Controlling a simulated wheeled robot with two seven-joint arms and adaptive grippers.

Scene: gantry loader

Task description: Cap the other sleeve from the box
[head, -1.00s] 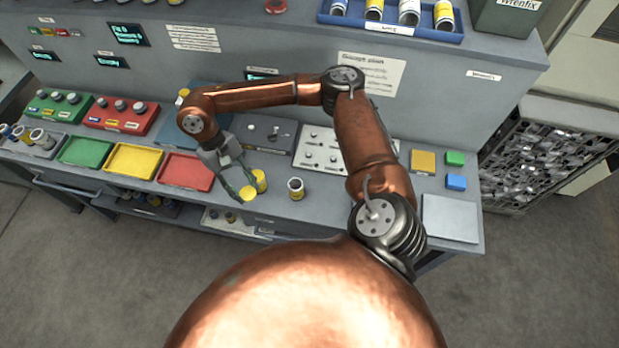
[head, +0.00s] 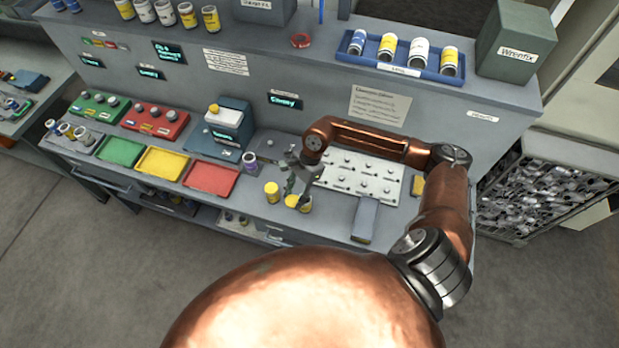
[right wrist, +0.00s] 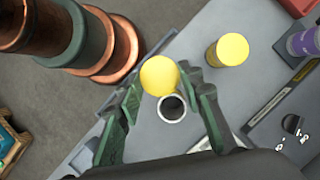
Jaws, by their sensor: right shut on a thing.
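My right gripper (head: 291,196) is shut on a yellow cap (right wrist: 160,75), held between its fingertips. In the right wrist view an open sleeve (right wrist: 173,109), pale-rimmed with a dark hollow, stands upright just by the cap. The cap looks above it and offset from its mouth; the height gap cannot be told. The open sleeve (head: 306,204) also shows in the head view, partly behind the gripper. A yellow-capped sleeve (head: 272,192) stands to its left, apart from the gripper; it also shows in the right wrist view (right wrist: 230,49). My left gripper is out of view.
A purple-banded sleeve (head: 250,162) stands behind. A red tray (head: 212,179), yellow tray and green tray lie left on the bench. A grey panel (head: 358,178) and a grey-blue block (head: 365,219) are at right. A green Wrenfix box (head: 515,42) stands on the shelf.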

